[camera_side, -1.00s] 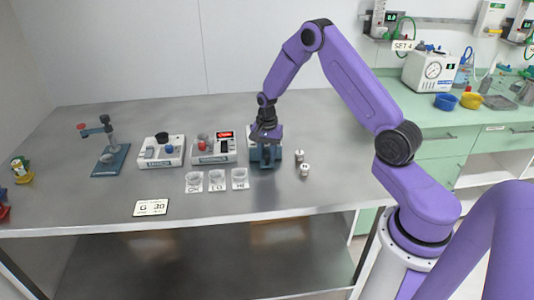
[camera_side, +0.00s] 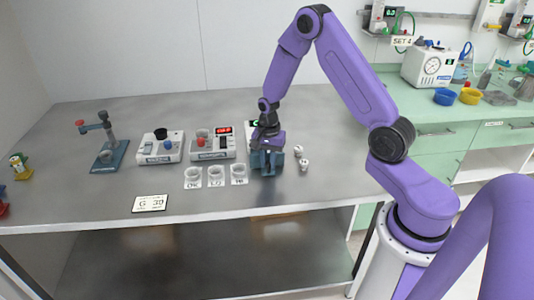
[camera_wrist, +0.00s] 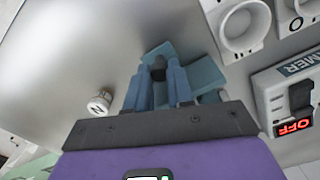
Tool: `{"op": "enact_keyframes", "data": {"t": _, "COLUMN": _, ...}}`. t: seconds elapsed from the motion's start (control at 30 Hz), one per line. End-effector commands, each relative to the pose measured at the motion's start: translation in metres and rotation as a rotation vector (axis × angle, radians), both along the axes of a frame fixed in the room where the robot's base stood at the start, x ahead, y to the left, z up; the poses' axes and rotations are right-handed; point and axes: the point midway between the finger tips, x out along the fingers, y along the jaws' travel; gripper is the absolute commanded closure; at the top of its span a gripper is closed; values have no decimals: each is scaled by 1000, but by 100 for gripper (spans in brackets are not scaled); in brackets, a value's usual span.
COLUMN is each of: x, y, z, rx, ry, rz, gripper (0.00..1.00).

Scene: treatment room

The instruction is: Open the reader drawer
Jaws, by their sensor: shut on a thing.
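The reader (camera_side: 250,127) is a pale box at the back of the bench, mostly hidden behind my gripper. Its teal drawer (camera_side: 259,166) sticks out toward the front edge and also shows in the wrist view (camera_wrist: 206,75). My gripper (camera_side: 266,148) points down over the drawer. In the wrist view my gripper (camera_wrist: 157,73) has its two blue-grey fingers either side of a dark knob, shut on it. The drawer's inside is largely covered by the fingers.
Three labelled cups (camera_side: 215,176) stand left of the drawer. The warmer (camera_side: 212,146) and another device (camera_side: 160,148) stand further left. A card (camera_side: 150,203) lies near the front edge. The bench in front of the drawer is clear.

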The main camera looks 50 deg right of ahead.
Motion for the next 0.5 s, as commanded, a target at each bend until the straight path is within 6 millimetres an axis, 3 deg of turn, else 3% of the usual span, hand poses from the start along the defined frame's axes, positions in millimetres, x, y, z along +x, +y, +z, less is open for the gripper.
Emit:
{"op": "enact_keyframes", "data": {"t": 0.43, "x": -6, "y": 7, "z": 0, "rx": 0, "ry": -2, "rz": 1, "gripper": 100}}
{"op": "enact_keyframes", "data": {"t": 0.47, "x": -6, "y": 7, "z": 0, "rx": 0, "ry": -2, "rz": 1, "gripper": 69}}
{"op": "enact_keyframes", "data": {"t": 0.5, "x": -6, "y": 7, "z": 0, "rx": -1, "ry": -1, "rz": 1, "gripper": 67}}
